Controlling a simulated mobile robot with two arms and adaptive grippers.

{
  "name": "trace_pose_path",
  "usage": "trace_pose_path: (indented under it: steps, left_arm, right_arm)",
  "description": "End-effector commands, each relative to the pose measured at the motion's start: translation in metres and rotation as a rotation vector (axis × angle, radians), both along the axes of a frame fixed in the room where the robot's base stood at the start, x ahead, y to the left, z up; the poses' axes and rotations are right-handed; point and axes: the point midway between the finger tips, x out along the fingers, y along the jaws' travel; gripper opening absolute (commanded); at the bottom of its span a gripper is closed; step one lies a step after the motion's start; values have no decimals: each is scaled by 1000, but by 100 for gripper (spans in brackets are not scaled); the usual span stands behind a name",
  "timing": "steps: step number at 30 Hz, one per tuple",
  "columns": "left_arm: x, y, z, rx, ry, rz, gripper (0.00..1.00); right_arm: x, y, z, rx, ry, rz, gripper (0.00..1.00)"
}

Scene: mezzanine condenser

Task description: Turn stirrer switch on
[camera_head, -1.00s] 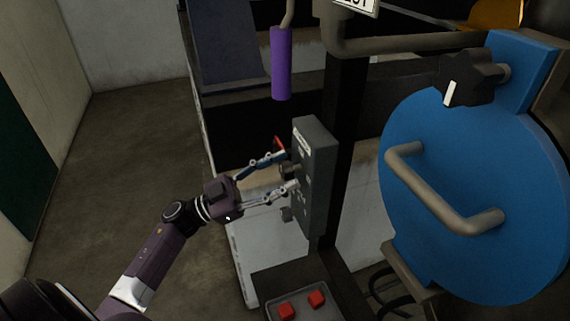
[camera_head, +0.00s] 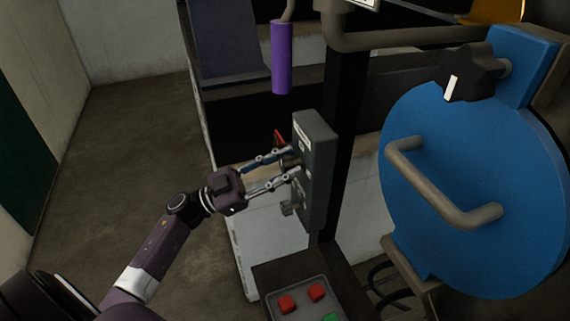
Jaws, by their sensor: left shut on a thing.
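A grey switch box (camera_head: 318,170) stands upright on a dark post, with its control face turned to the left. My left gripper (camera_head: 296,161) reaches it from the left. Its two fingers are closed on a small switch on the middle of that face, mostly hidden by the fingertips. A red part (camera_head: 278,137) shows above the fingers, and another grey knob (camera_head: 288,208) sticks out below them. The labels are too small to read, so I cannot tell which switch is the stirrer's. My right gripper is out of view.
A big blue round door (camera_head: 470,180) with a bar handle (camera_head: 440,188) and a black knob (camera_head: 470,73) fills the right. A purple grip (camera_head: 281,58) hangs above the box. Below is a button panel (camera_head: 275,314) with red and green buttons. Open floor lies left.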

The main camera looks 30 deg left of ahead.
Motion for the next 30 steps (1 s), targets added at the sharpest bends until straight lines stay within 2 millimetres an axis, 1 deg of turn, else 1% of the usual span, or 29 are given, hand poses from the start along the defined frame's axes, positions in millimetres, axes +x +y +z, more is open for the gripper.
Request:
trace_pose_path:
  steps: [5,11,30]
  left_arm:
    - [0,0,-3,48,-40,-2,7]
    - [0,0,-5,152,-133,-1,7]
    - [-1,-1,-5,603,-535,-2,7]
  right_arm:
    - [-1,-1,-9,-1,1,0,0]
    - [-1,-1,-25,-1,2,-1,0]
    - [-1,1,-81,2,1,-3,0]
